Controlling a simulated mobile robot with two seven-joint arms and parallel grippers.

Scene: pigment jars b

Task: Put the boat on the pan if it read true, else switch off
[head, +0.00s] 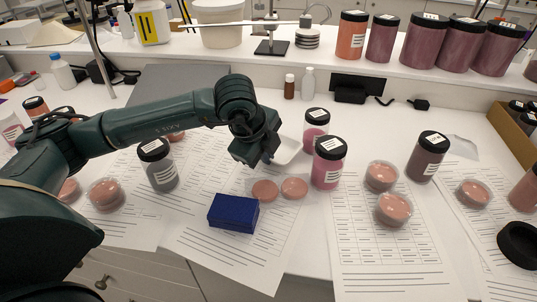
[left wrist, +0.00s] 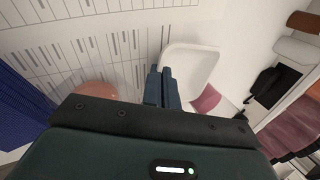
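The boat (head: 287,150), a shallow white square dish, is just right of my left gripper (head: 262,160) in the head view. In the left wrist view the boat (left wrist: 200,66) is beside the fingertips (left wrist: 163,86). The fingers are nearly together, with the boat's near left edge appearing between them. Whether the boat touches the table is unclear. My right gripper is not in view. I cannot identify the pan, a reading or a switch for certain; a flat grey slab (head: 180,82) lies behind my left arm.
A dark blue box (head: 233,213) and pink dishes (head: 264,190) (head: 294,188) lie on printed sheets in front of the gripper. Black-lidded jars (head: 328,163) (head: 316,128) stand close to the right of the boat. Two small bottles (head: 308,82) (head: 289,86) stand behind.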

